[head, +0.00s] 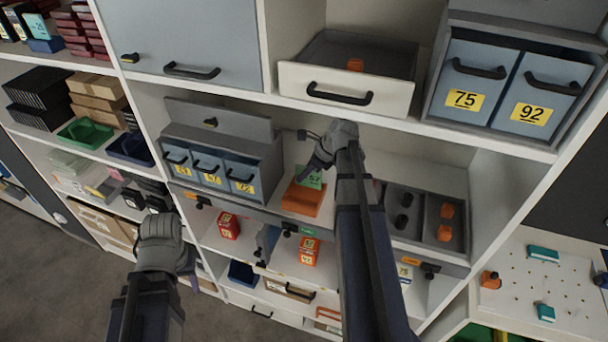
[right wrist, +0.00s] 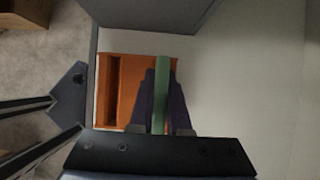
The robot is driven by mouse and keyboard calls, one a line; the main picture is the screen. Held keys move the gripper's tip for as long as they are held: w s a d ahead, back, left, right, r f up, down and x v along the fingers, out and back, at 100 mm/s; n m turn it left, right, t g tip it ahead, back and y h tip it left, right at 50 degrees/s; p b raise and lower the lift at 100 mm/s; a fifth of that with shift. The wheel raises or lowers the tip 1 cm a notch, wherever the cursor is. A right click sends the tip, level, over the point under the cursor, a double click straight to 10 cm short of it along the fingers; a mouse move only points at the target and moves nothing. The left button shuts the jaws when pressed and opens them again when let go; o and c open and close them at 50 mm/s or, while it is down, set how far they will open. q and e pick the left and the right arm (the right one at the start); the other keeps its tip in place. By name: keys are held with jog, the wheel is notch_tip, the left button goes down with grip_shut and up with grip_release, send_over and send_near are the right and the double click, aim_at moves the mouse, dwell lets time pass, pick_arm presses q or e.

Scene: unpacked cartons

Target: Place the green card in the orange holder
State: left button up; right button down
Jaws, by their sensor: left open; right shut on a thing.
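The green card (head: 314,178), marked 57, is gripped by my right gripper (head: 312,172) over the orange holder (head: 302,200) on the middle shelf. In the right wrist view the green card (right wrist: 161,92) shows edge-on between the two dark fingers of my right gripper (right wrist: 162,100). The orange holder (right wrist: 138,68) lies behind it, and its dark slot is left of the card. I cannot tell whether card and holder touch. My left gripper (head: 163,240) is away at the lower left, open and empty; its fingertips are mostly hidden.
Left of the holder is a grey rack (head: 222,150) with blue bins. To its right is a grey tray (head: 422,222) with black and orange pieces. An open drawer (head: 345,88) juts out above. A pegboard table (head: 550,275) stands at the lower right.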

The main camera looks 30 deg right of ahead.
jog(key=c, duration=1.2)
grip_release()
jog(key=o, duration=0.3)
jog(key=shift+r, duration=0.1)
jog(key=shift+s+d+r+p, duration=0.1)
jog(key=shift+s+r+p, duration=0.05)
jog(key=shift+r+p, duration=0.4)
jog(key=p+v, duration=0.5)
jog(key=v, duration=0.1)
jog(key=shift+r+p, duration=0.1)
jog(key=shift+p, duration=0.3)
jog(key=shift+s+d+r, duration=0.1)
jog(key=shift+s, duration=0.05)
